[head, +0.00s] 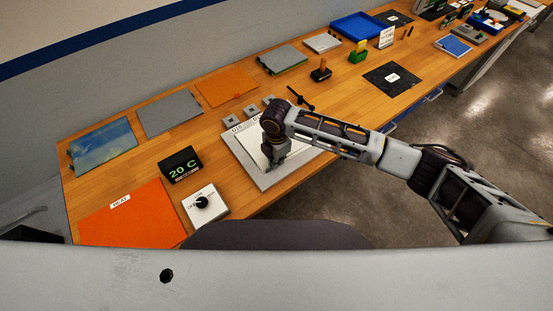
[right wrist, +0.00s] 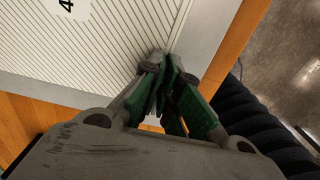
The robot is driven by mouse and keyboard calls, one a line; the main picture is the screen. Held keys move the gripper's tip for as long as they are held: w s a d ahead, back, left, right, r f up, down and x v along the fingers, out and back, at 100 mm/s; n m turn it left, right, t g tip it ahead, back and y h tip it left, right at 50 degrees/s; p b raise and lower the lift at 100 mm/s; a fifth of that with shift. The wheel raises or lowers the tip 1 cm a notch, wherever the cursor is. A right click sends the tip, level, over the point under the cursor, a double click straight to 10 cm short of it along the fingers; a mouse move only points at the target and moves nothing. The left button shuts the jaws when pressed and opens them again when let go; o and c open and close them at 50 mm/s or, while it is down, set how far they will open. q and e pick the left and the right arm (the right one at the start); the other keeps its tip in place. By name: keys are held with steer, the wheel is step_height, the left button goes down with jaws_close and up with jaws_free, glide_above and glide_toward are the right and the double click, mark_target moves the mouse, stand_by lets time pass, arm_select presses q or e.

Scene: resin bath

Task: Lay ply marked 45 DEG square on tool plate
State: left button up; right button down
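The grey tool plate (head: 237,147) lies flat near the front edge of the bench. A pale striped ply (right wrist: 95,50) lies over it, with a white label (right wrist: 72,8) showing a "4"; the rest of the label is out of frame. The ply's visible edges look about parallel to the plate border (right wrist: 208,30). My right gripper (head: 275,158) points down at the ply's near corner. In the right wrist view its green-padded fingers (right wrist: 168,72) are closed together at the ply's edge and hide that corner. My left gripper is not in view.
An orange heat mat (head: 130,220), a dial box (head: 203,204) and a "20 C" display (head: 180,165) stand left of the plate. Small grey blocks (head: 252,112) sit behind it. A black sheet (head: 392,80) lies to the right. Bare wood shows between the plate and that sheet.

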steer(key=c, duration=1.6)
jaws_free()
steer(key=shift+o, duration=0.2)
steer(key=shift+r, duration=0.1)
steer(key=shift+r+p, duration=0.5)
steer(key=shift+r, duration=2.95)
